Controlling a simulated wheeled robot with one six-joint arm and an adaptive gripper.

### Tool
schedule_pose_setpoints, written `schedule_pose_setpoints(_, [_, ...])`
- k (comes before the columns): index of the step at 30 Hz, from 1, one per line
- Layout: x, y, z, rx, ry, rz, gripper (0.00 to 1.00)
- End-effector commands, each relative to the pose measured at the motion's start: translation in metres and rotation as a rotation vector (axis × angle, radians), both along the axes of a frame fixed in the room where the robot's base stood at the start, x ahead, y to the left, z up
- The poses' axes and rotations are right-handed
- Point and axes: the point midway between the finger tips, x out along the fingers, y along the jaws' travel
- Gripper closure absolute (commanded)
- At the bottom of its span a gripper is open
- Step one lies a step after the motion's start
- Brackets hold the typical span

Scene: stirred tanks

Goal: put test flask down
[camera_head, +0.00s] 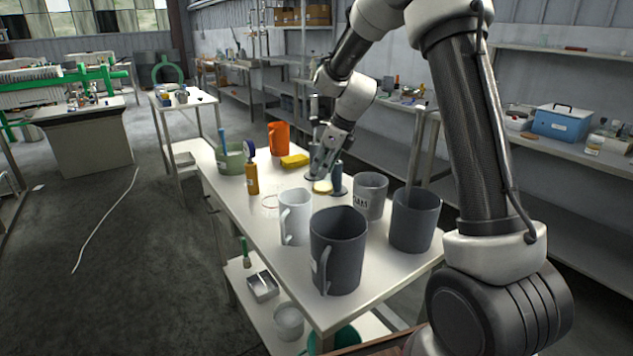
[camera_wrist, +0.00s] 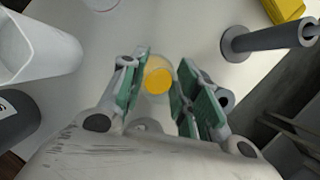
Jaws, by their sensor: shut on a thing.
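The test flask (camera_wrist: 159,79) shows in the wrist view as a small clear vessel with yellow-orange contents. It sits between the green-padded fingers of my gripper (camera_wrist: 165,84), which is shut on it. In the head view my gripper (camera_head: 323,168) is low over the white table (camera_head: 262,245), and the pale yellow flask (camera_head: 322,187) shows just below the fingers. The fingers and wrist hide part of it. I cannot tell whether its base touches the tabletop.
A dark upright rod on a round base (camera_head: 338,178) stands close beside my gripper. A yellow block (camera_head: 294,160) and orange jug (camera_head: 278,138) are behind. A white jug (camera_head: 295,218), grey beaker (camera_head: 370,196) and dark jug (camera_head: 338,252) stand nearer.

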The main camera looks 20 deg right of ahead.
Motion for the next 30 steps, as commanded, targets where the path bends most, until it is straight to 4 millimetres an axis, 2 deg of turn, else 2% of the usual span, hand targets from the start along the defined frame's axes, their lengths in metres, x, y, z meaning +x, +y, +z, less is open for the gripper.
schedule_pose_setpoints(5, [0.000, 0.000, -0.015, 0.001, 0.001, 0.000, 1.00])
schedule_pose_setpoints(11, [0.000, 0.000, -0.043, 0.001, 0.001, 0.000, 1.00])
schedule_pose_setpoints(20, [0.000, 0.000, -0.046, 0.000, -0.001, 0.001, 1.00])
schedule_pose_setpoints(21, [0.000, 0.000, -0.047, 0.000, -0.001, 0.002, 0.67])
schedule_pose_setpoints(24, [0.000, 0.000, -0.047, 0.000, -0.001, 0.002, 0.49])
schedule_pose_setpoints(30, [0.000, 0.000, -0.047, 0.000, -0.001, 0.002, 0.47])
